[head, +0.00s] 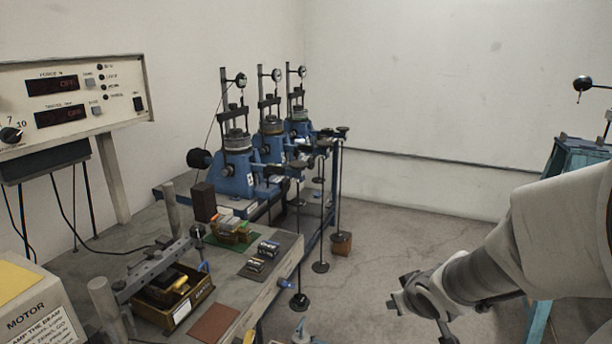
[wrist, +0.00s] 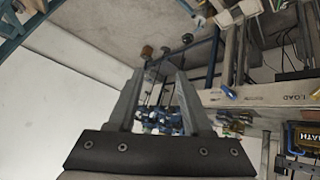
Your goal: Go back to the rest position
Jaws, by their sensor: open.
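My gripper (head: 398,303) hangs at the end of my arm at the lower right of the head view, over the open floor and apart from the bench. In the wrist view the gripper (wrist: 160,76) shows two grey fingers standing apart with nothing held between them. The blue test machines beyond appear in the gap but are far off.
A grey bench (head: 270,285) with blue lever frames (head: 236,160) stands left of my gripper. Hanging rods with weights (head: 300,300) reach down along its edge. A teal stand (head: 570,165) is at the right. The floor (head: 420,240) between is clear.

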